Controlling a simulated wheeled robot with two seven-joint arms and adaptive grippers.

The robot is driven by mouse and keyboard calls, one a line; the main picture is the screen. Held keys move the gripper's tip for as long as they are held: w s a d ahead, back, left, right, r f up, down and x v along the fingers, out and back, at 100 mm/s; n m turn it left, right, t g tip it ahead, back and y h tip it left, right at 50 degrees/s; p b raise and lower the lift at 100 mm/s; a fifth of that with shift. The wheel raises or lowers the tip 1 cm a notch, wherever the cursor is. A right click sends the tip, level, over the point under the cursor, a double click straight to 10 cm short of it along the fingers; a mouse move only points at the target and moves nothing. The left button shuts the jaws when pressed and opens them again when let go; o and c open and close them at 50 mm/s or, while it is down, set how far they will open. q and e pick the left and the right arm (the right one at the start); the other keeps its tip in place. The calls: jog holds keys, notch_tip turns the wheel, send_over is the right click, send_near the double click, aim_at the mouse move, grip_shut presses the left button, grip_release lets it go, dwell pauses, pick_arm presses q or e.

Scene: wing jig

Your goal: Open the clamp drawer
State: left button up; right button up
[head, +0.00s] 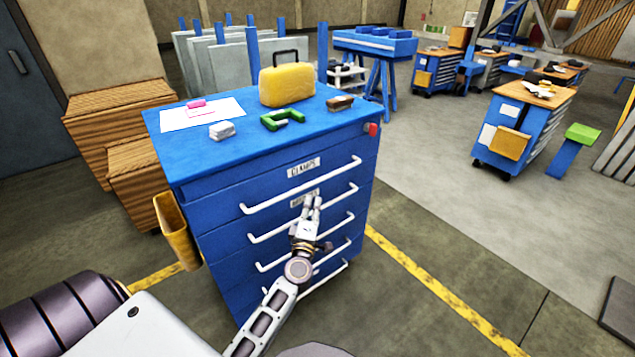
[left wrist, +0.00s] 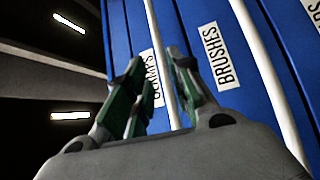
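The clamp drawer (head: 240,193) is the top drawer of a blue cabinet, with a white CLAMPS label and a long white bar handle (head: 300,186). It is closed, flush with the drawers below. My left gripper (head: 312,200) is before the cabinet front, overlapping the second drawer's label in the head view. In the left wrist view its green-padded fingers (left wrist: 155,65) are apart. The CLAMPS label (left wrist: 151,78) and its drawer's white handle (left wrist: 157,50) appear between them. I cannot tell whether they touch the handle. My right gripper is not in view.
The cabinet top (head: 190,165) carries a yellow case (head: 287,84), a green clamp-like piece (head: 282,119) and small items. The BRUSHES label (left wrist: 220,57) shows beside the fingers. Wooden crates (head: 112,115) stand at left.

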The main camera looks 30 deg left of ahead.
aim_at(317, 181)
pick_arm(q)
jog(key=shift+x, duration=5.7)
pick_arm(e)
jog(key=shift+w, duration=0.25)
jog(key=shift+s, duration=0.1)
pick_arm(q)
jog(key=shift+c, duration=0.4)
grip_shut()
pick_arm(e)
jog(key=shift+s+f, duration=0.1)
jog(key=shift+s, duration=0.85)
